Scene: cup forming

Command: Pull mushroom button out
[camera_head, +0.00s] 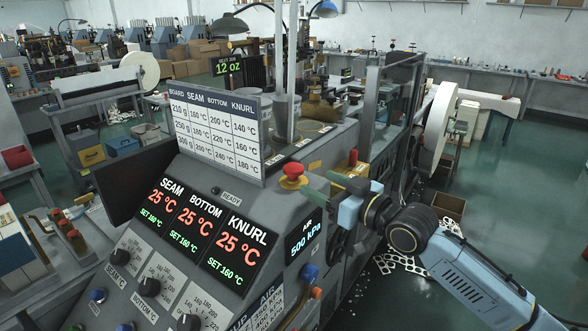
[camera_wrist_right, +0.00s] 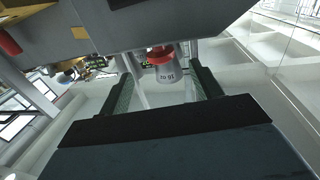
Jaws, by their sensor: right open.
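The red mushroom button (camera_head: 292,172) stands on the top edge of the grey control panel, right of the temperature chart. My right gripper (camera_head: 318,183) comes in from the right, just right of the button and apart from it. Its dark green fingers are open and point left. In the right wrist view, the open fingers (camera_wrist_right: 160,80) show with a gap between them. My left gripper is not in view.
The temperature chart board (camera_head: 215,135) stands left of the button. An air display (camera_head: 306,236) reading 500 kPa sits below the gripper. A yellow and red fitting (camera_head: 352,160) stands behind the gripper. Knobs (camera_head: 149,287) fill the lower panel.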

